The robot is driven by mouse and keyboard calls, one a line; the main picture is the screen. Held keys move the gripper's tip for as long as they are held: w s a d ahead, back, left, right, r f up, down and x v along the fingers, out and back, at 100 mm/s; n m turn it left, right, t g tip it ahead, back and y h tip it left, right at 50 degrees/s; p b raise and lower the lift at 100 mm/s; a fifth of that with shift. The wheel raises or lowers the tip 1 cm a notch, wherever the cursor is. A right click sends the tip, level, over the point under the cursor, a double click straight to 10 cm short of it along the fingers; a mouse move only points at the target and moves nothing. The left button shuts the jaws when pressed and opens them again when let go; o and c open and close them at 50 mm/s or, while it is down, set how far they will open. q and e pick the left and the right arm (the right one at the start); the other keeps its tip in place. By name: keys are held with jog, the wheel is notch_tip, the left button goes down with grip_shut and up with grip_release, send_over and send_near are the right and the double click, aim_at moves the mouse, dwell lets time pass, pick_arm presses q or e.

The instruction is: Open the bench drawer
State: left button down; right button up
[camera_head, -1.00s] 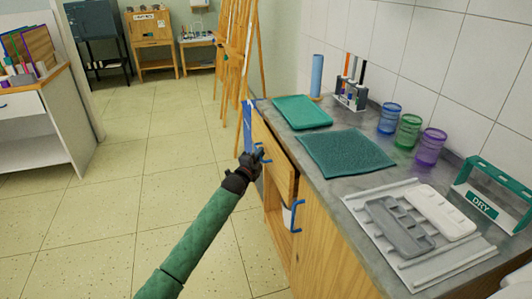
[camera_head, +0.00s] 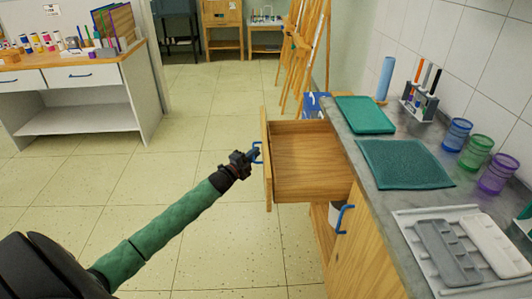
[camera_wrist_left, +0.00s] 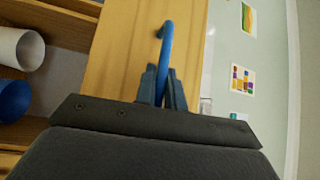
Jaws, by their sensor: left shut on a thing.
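The bench drawer (camera_head: 308,160) is pulled far out from under the grey countertop, and its wooden inside looks empty. Its front panel (camera_head: 266,160) faces left and carries a blue handle (camera_head: 257,153). My left gripper (camera_head: 252,156) is shut on that handle. In the left wrist view the fingers (camera_wrist_left: 163,88) close around the blue handle (camera_wrist_left: 167,45) against the wooden drawer front (camera_wrist_left: 120,55). My right gripper is not in view.
The countertop (camera_head: 375,155) holds a green tray (camera_head: 365,114), a teal mat (camera_head: 404,164), several jars and palettes. Easels (camera_head: 304,50) stand behind. The floor (camera_head: 190,150) left of the drawer is clear.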

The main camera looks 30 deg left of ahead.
pick_arm(q)
jog(key=shift+s+a, duration=0.2)
jog(key=shift+a, duration=0.1)
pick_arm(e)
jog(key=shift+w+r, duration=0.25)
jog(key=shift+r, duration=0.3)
pick_arm(q)
jog(key=c, duration=1.5)
grip_release()
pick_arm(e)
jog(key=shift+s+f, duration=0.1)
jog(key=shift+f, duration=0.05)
